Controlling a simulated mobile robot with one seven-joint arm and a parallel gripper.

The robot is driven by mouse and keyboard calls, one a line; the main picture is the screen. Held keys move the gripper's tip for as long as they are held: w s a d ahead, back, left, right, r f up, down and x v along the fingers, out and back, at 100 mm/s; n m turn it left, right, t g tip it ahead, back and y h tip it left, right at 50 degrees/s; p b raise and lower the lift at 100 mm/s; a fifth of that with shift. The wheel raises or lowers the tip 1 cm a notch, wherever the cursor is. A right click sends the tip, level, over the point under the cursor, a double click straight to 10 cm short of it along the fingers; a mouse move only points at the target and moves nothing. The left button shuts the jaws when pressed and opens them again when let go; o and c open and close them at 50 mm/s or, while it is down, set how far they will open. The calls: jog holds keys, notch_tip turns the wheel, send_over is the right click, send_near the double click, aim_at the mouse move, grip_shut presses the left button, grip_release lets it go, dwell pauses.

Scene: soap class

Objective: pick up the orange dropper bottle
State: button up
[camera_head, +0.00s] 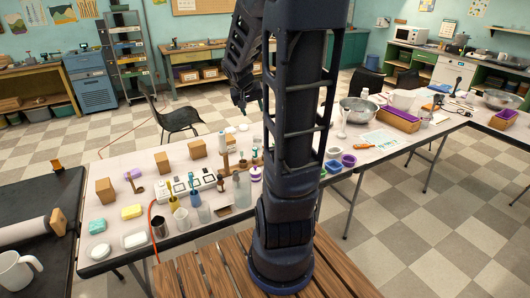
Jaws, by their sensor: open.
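My arm rises in the centre of the head view, and my gripper (243,107) hangs from it, pointing down above the far side of the white table (105,188). Its fingers are small and dark, and it holds nothing that I can see. I cannot single out the orange dropper bottle with certainty. A small amber-brown bottle-like thing (57,165) stands on the black bench at the left. Several small brown items (243,164) also stand in the cluster on the white table, below my gripper. My arm hides part of the table.
Wooden blocks (162,162), a power strip (178,188), beakers (182,219) and a clear bottle (242,190) crowd the white table. A green soap bar (97,226) and a yellow one (132,212) lie at its left. A steel bowl (358,110) stands right of my arm.

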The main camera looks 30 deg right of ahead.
jog(key=shift+w+d+f+m+y, duration=0.35)
jog(key=shift+w+d+f, duration=2.55)
jog(key=shift+f, duration=2.6)
jog(key=shift+w+d+f+m+y, duration=0.2)
jog(key=shift+w+d+f+m, duration=0.4)
jog(key=shift+w+d+f, duration=3.6)
jog(key=shift+w+d+f+m+y, duration=0.45)
jog(key=shift+w+f, duration=1.85)
jog(key=shift+f, duration=4.55)
jog(key=shift+d, duration=0.25)
jog(key=c, duration=1)
jog(key=shift+r, duration=0.1)
jog(key=shift+c, duration=0.2)
